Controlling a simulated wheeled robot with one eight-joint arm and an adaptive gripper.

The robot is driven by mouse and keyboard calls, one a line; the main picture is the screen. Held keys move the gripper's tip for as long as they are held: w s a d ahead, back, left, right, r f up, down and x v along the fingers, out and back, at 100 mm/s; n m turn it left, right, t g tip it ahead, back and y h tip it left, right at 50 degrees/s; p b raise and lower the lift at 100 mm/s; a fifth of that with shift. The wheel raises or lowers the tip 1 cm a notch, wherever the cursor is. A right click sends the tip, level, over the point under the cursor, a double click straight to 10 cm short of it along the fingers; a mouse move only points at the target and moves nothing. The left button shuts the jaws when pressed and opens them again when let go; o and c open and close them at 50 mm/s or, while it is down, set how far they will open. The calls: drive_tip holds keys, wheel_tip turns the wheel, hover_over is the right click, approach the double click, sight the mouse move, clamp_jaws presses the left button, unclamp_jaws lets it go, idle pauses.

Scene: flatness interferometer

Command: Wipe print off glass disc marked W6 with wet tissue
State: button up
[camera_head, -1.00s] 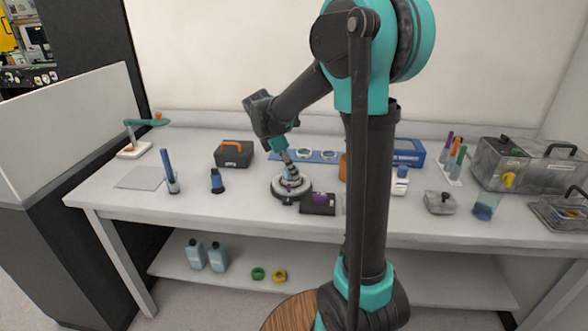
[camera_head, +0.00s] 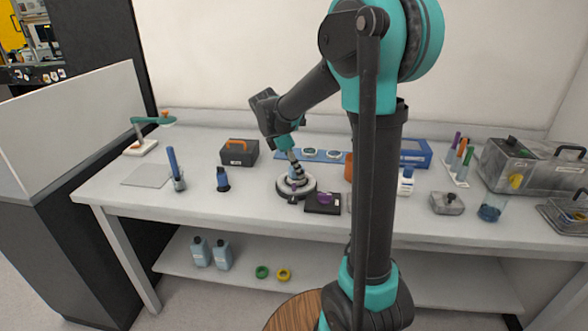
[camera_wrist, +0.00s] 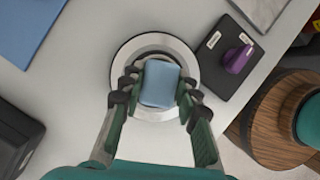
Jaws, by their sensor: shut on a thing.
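My gripper (camera_wrist: 157,88) is shut on a folded light-blue tissue (camera_wrist: 159,84). In the wrist view it is directly over a round stand with a pale outer ring (camera_wrist: 127,56). The tissue hides the middle of the stand, and I cannot tell whether it touches what lies there. No W6 mark is readable. In the head view my gripper (camera_head: 295,182) points down onto the same round stand (camera_head: 311,189). Two glass discs, one on the left (camera_head: 309,153) and one on the right (camera_head: 333,154), lie on a blue mat (camera_head: 284,155) behind it.
A black box with a purple knob (camera_head: 325,199) sits close right of the stand.

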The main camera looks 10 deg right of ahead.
idle(0.3)
drive_tip(key=shift+d+r, duration=0.1)
drive_tip(key=shift+r, duration=3.9)
